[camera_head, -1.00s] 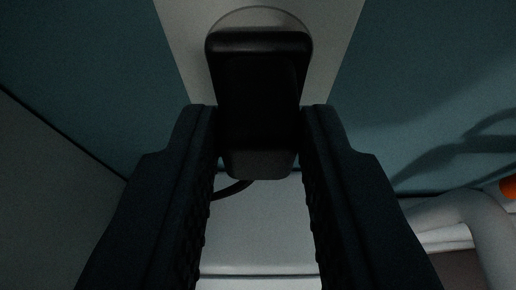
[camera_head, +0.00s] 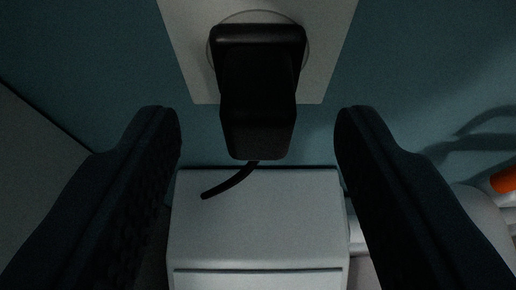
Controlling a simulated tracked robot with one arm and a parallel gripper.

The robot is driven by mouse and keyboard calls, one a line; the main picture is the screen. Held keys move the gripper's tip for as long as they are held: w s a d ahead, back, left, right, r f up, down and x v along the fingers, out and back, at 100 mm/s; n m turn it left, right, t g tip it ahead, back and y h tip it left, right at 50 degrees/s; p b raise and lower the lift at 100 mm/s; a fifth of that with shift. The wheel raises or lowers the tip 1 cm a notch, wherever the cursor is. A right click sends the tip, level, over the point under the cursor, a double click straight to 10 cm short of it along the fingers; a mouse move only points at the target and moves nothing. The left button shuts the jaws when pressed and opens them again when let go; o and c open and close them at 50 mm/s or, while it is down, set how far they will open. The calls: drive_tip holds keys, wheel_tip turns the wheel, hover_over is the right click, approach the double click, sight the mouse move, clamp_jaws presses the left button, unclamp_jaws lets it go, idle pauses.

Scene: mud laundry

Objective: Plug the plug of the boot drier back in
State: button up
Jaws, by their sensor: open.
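The black plug (camera_head: 258,95) sits against the round socket (camera_head: 302,62) in a pale wall plate (camera_head: 190,60). It appears seated in the socket; its pins are hidden. A short black cord (camera_head: 230,182) hangs from the plug's lower end, in front of a white box. My gripper (camera_head: 257,125) is open, with one finger on each side of the plug and a clear gap to both. Neither finger touches it.
A pale box-shaped unit (camera_head: 258,225) stands below the plug. The teal wall (camera_head: 400,70) is behind. A pale curved pipe-like part (camera_head: 480,210) and an orange piece (camera_head: 504,181) are at the lower right. A grey panel (camera_head: 35,165) is at the left.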

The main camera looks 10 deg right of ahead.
drive_tip(key=p+v, duration=0.2)
drive_tip(key=v, duration=1)
drive_tip(key=shift+s, duration=0.15)
drive_tip(key=shift+r, duration=0.15)
